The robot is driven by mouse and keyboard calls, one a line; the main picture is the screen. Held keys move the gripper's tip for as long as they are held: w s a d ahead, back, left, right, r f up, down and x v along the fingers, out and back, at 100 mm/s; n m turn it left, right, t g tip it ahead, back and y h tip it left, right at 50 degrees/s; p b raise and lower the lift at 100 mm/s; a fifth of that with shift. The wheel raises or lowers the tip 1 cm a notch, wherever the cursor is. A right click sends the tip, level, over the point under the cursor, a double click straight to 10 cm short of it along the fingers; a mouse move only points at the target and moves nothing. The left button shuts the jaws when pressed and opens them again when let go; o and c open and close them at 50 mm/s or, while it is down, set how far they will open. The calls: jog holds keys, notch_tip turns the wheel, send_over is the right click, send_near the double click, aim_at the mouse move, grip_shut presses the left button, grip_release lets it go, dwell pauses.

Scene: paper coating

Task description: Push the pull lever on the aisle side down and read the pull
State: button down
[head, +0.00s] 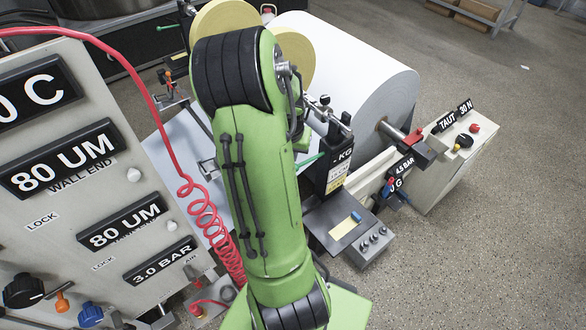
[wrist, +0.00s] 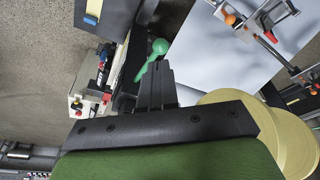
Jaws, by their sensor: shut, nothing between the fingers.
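A green lever with a round knob (wrist: 159,46) shows in the wrist view, just beyond the tips of my gripper (wrist: 156,66). The fingers are together with nothing between them; I cannot tell whether they touch the lever. In the head view a thin green lever part (head: 309,160) shows beside my green arm, left of the black pull readout (head: 341,155). The readout is marked "- KG" and shows no number that I can read. My gripper is hidden behind my arm in the head view.
A large white paper roll (head: 360,75) stands behind, with yellowish discs (head: 222,18) beside it. A grey panel (head: 95,170) with readouts and knobs fills the left. A coiled red hose (head: 208,215) hangs near my arm.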

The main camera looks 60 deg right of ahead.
jog(key=shift+b+x, duration=2.25)
jog(key=shift+x, duration=1.25)
jog(key=a+f+b, duration=0.3)
jog(key=shift+s+b, duration=0.3)
jog(key=shift+b, duration=0.1)
jog(key=p+v, duration=0.4)
jog(key=v, duration=1.1)
jog(key=shift+r+p, duration=0.3)
jog(key=shift+r, duration=0.05)
jog(key=shift+a, duration=0.1)
